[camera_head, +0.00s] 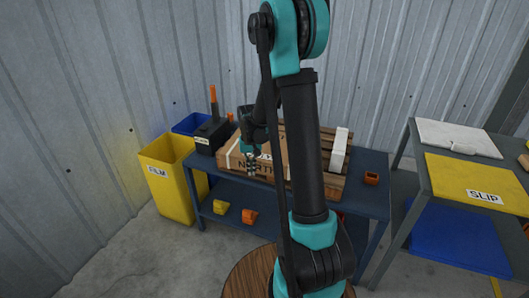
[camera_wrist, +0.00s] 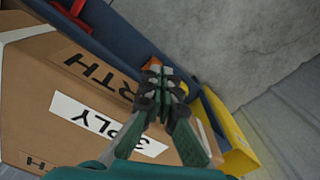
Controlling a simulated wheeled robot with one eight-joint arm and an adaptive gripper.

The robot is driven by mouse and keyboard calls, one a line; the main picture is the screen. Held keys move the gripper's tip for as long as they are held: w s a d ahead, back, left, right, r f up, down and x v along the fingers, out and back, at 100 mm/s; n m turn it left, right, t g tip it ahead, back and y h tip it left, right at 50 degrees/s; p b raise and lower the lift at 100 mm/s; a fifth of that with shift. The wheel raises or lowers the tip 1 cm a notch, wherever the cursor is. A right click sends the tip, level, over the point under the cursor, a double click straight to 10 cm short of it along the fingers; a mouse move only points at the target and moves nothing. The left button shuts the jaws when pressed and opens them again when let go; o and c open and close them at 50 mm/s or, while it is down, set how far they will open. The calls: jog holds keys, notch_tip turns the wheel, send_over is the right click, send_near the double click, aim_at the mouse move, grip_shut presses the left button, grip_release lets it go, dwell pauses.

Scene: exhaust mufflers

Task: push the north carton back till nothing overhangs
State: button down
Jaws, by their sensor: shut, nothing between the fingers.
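In the wrist view the carton (camera_wrist: 35,95) fills the left side, showing NORTH and a white PLY label (camera_wrist: 97,118). My gripper (camera_head: 251,168) is shut and empty, pointing down at the carton's front left. In the wrist view its fingertips (camera_wrist: 163,84) lie over the carton's edge by the printed face. I cannot tell whether they touch it, or how far the carton overhangs.
Wooden slats with a white strip (camera_head: 340,150) lie right of the carton. A black device (camera_head: 210,135) with an orange handle stands left of it. A yellow FILM bin (camera_head: 168,185) stands at the bench's left. Another table (camera_head: 470,175) is farther right.

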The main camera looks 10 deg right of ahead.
aim_at(264, 147)
jog(key=shift+w+d, duration=1.75)
jog(key=shift+w, duration=0.85)
jog(key=shift+w+d, duration=1.8)
jog(key=shift+w, duration=0.75)
jog(key=shift+w+d, duration=1.75)
jog(key=shift+w, duration=0.85)
jog(key=shift+s+a+r, duration=0.5)
jog(key=shift+s+a, duration=0.1)
jog(key=shift+s, duration=0.25)
jog(key=shift+s+a+r, duration=0.5)
jog(key=shift+s+a, duration=0.05)
jog(key=shift+s, duration=0.3)
jog(key=shift+r, duration=4)
jog(key=shift+s+a+r, duration=0.1)
jog(key=shift+s, duration=0.2)
jog(key=s+a+f+t, duration=0.2)
jog(key=s, duration=1.5)
jog(key=s+a+f+n+t, duration=0.1)
jog(key=s+a+f+t, duration=0.1)
jog(key=s, duration=1.5)
jog(key=shift+s+a+f, duration=0.2)
jog(key=shift+a+f, duration=0.15)
